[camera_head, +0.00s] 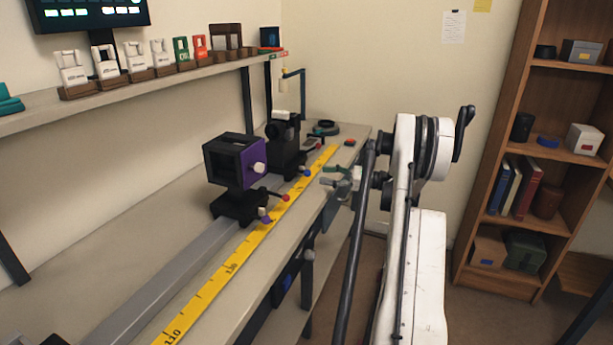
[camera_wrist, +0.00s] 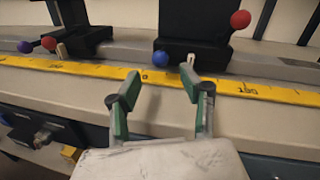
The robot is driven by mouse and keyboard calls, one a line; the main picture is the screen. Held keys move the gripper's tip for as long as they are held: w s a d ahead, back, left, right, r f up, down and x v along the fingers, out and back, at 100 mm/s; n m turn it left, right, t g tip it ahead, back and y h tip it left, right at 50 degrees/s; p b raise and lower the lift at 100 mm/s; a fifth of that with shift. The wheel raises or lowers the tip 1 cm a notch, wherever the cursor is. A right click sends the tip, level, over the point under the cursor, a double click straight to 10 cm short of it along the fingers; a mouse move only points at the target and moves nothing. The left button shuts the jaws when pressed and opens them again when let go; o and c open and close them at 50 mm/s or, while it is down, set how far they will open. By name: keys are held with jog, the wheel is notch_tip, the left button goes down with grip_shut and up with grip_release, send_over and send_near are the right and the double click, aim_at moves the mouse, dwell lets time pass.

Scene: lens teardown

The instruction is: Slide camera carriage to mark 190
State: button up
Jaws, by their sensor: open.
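A carriage with a purple and black box (camera_head: 228,162) sits on the grey rail (camera_head: 165,285), with red and purple knobs at its base. A black carriage (camera_head: 284,135) stands farther along, with a red and a blue knob. I cannot tell for sure which is the camera carriage. The yellow scale (camera_head: 252,243) runs beside the rail. My gripper (camera_head: 337,176) is open and empty at the bench's right edge. In the wrist view my gripper (camera_wrist: 160,80) points at the scale, just short of the blue knob (camera_wrist: 160,58) of the black carriage. A number, perhaps 190, shows on the scale to the right.
A wall shelf (camera_head: 200,73) holds a row of small items above the bench. A dark ring-shaped object (camera_head: 325,129) lies at the bench's far end. A wooden bookcase (camera_head: 515,180) stands at the right. The rail in front of the purple carriage is clear.

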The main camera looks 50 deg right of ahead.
aim_at(307, 173)
jog(key=b+x, duration=0.1)
jog(key=x, duration=0.6)
jog(key=shift+w+a, duration=0.1)
jog(key=shift+w, duration=0.1)
grip_shut()
